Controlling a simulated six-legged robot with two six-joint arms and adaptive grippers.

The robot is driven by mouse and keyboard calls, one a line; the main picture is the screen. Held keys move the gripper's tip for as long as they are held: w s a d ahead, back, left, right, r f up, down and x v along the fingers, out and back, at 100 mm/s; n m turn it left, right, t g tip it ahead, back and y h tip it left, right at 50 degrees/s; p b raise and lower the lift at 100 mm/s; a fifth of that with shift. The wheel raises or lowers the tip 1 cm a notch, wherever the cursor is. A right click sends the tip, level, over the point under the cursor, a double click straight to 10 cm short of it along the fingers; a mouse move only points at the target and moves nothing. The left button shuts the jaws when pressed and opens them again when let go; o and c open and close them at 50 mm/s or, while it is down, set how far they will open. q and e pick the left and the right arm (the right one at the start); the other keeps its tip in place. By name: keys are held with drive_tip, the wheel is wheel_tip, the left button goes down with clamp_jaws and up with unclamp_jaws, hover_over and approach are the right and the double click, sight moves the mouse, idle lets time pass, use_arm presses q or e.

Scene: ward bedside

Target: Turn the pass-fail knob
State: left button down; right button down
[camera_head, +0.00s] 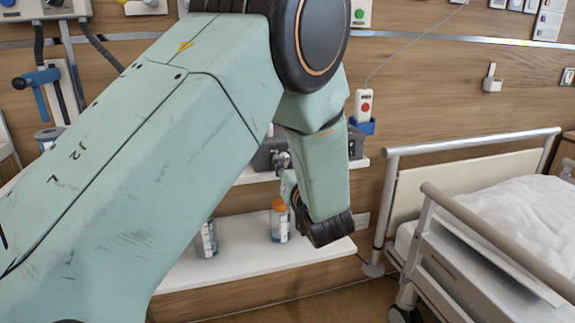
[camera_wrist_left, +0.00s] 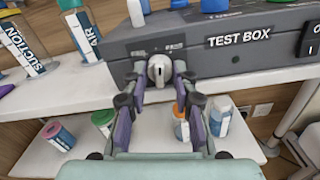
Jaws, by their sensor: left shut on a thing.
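The grey test box (camera_wrist_left: 290,62) sits on the upper shelf, labelled TEST BOX, and partly shows behind my arm in the head view (camera_head: 264,158). The pale, rounded pass-fail knob (camera_wrist_left: 159,66) is on its front face, with small unreadable print above it. My left gripper (camera_wrist_left: 160,76) is shut on the knob, with a fingertip on either side. In the head view my left gripper (camera_head: 285,168) reaches the box front, and my wrist and forearm hide the knob and much of the box. My right gripper is in neither view.
A black rocker switch (camera_wrist_left: 311,38) is at the box's right end. Bottles labelled SUCTION (camera_wrist_left: 22,47) and AIR (camera_wrist_left: 80,28) stand left of it. The lower shelf (camera_head: 246,246) holds several bottles, including an orange-capped one (camera_head: 279,222). A railed bed (camera_head: 480,225) stands at right.

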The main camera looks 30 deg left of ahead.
use_arm(q)
drive_tip(key=m, duration=0.3)
drive_tip(key=shift+r, duration=0.15)
drive_tip(key=shift+m+p, duration=0.7)
drive_tip(key=shift+m, duration=1.3)
drive_tip(key=c, duration=1.1)
unclamp_jaws()
drive_tip(key=shift+o, duration=0.2)
